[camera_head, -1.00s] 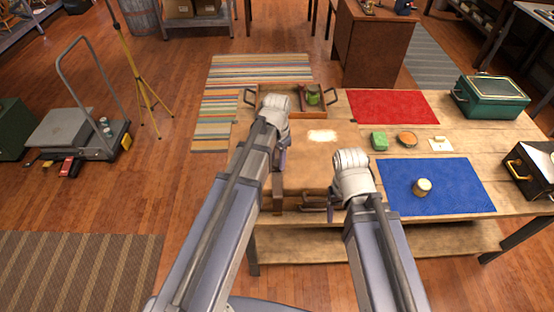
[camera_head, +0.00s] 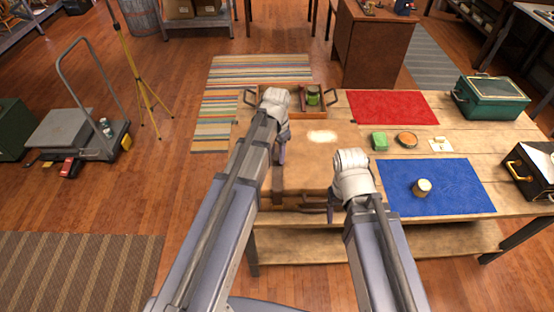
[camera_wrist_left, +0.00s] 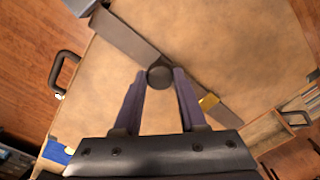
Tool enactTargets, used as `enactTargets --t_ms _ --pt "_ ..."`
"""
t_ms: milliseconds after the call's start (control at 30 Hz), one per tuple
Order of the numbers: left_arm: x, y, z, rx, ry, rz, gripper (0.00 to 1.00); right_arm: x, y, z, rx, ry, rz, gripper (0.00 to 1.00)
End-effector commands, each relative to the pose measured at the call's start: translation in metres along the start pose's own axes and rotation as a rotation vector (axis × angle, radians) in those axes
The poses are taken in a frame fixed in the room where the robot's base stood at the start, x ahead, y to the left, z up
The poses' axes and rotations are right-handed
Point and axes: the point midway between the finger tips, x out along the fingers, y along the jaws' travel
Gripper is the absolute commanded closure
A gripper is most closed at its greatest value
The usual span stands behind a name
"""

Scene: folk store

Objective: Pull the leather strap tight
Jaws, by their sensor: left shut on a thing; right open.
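A tan case (camera_head: 320,165) with a pale patch on top lies on the wooden table, and its top fills much of the left wrist view (camera_wrist_left: 220,50). The dark brown leather strap (camera_wrist_left: 120,35) runs diagonally across it, with a brass-coloured piece (camera_wrist_left: 208,101) near its lower right end. In the head view the strap (camera_head: 278,181) shows beside my left gripper (camera_head: 281,155). That gripper is shut on a dark round knob-like piece (camera_wrist_left: 160,76) at the strap. My right gripper (camera_head: 333,208) is open near the case's front edge, its fingers partly hidden by my wrist.
A wooden tray (camera_head: 265,88) with a green tin (camera_head: 313,95) stands behind the case.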

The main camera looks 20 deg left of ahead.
Motion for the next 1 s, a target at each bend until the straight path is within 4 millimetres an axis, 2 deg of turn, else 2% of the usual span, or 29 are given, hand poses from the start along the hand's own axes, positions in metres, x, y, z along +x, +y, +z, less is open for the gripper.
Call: enactTargets --t_ms 67,300,333,600,1000 --pt "-0.0002 -0.0095 -0.0101 -0.001 0.0 0.0 1.0 -0.0002 0.0 0.0 0.0 0.0 0.0 0.32" --pt "-0.0001 -0.0097 -0.0095 -0.001 0.003 -0.003 1.0 -0.0001 0.0 0.0 0.0 0.0 0.0 0.32" --pt "-0.0001 -0.0098 -0.0097 -0.001 0.003 -0.003 0.58 -0.0001 0.0 0.0 0.0 0.0 0.0 0.32" --pt "-0.0001 -0.009 -0.0089 -0.001 0.002 -0.002 0.28 -0.0001 0.0 0.0 0.0 0.0 0.0 0.32" --pt "-0.0051 -0.0082 -0.0082 0.0 0.0 0.0 0.28 -0.005 0.0005 0.0003 0.0 0.0 0.0 0.32"
